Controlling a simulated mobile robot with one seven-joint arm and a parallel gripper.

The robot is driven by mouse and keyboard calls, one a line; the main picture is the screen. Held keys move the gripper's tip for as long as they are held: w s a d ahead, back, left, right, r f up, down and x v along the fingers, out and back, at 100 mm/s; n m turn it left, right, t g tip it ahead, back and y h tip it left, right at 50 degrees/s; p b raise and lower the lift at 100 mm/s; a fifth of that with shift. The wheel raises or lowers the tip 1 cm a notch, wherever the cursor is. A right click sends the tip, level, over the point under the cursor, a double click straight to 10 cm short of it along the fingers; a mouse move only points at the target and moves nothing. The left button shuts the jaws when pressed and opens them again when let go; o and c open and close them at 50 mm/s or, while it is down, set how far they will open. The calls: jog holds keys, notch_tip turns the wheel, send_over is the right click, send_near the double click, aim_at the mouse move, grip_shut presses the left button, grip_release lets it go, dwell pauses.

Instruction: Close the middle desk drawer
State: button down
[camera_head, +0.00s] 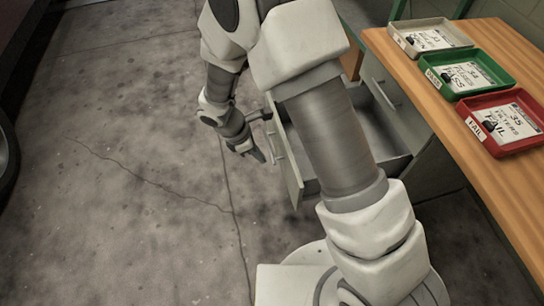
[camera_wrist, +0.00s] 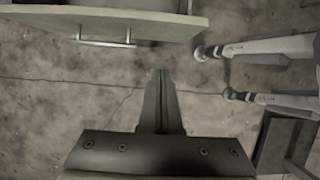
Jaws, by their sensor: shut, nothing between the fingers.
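One desk drawer (camera_head: 293,169) stands pulled out from the desk, its grey open inside showing behind my arm. A closed drawer front (camera_head: 395,100) with a bar handle sits above it, which fits the open one being the middle drawer, though lower drawers are hidden. In the wrist view the open drawer's pale front panel (camera_wrist: 120,20) crosses the upper left, with a metal bar handle (camera_wrist: 105,43) on it. My gripper (camera_head: 259,156) is shut and empty, just outside the drawer front. Its fingertips (camera_wrist: 160,73) appear below and right of the handle, apart from it.
The wooden desk top (camera_head: 468,130) carries a grey tray (camera_head: 410,47), a green tray (camera_head: 435,82) and a red tray (camera_head: 478,128). Two pale rods with dark ends (camera_wrist: 270,46) show at the wrist view's right. The cracked concrete floor (camera_head: 110,170) at left is clear.

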aim_at(291, 171)
jog(key=w+d+f+b, duration=0.2)
jog(key=d+f+b, duration=0.2)
jog(key=d+f, duration=0.3)
jog(key=shift+f, duration=0.45)
jog(key=shift+d, duration=0.25)
jog(key=w+d+p, duration=0.2)
jog(key=w+d, duration=0.2)
jog(key=d, duration=1)
jog(key=w+d+p, duration=0.3)
jog(key=w+d, duration=0.1)
jog(key=d, duration=0.9)
jog(key=shift+d, duration=0.35)
jog(key=shift+a, duration=0.1)
